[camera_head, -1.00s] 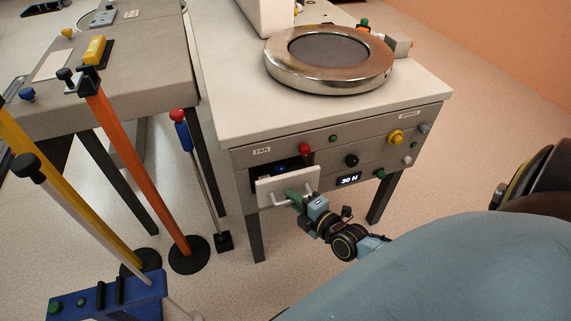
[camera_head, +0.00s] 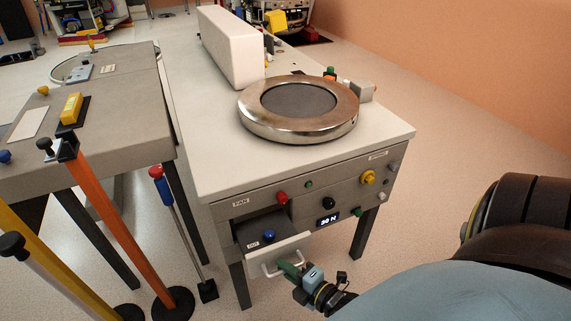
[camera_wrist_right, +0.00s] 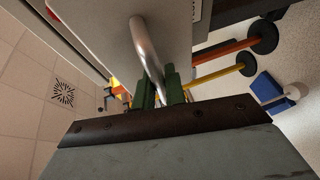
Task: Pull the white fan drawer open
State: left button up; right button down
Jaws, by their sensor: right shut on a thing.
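The white fan drawer (camera_head: 299,250) sits under the FAN label on the front of the grey-white table and stands pulled out. A blue knob (camera_head: 269,235) and an OUT label show inside it. My right gripper (camera_head: 287,270) is shut on the drawer's metal handle (camera_head: 266,268). In the right wrist view the green fingers of the right gripper (camera_wrist_right: 158,90) stand on both sides of the handle bar (camera_wrist_right: 146,48), and the drawer front (camera_wrist_right: 105,30) fills the upper part. My left gripper is not in view.
A round metal ring plate (camera_head: 300,108) and a white block (camera_head: 230,47) stand on the table top. A red knob (camera_head: 282,197), a yellow knob (camera_head: 368,177) and a "30 N" display (camera_head: 328,219) are on the front panel. An orange post (camera_head: 112,225) stands at left.

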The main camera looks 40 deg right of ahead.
jog(key=shift+f, duration=0.1)
jog(key=c, duration=1.7)
grip_release()
jog(key=shift+s, duration=0.1)
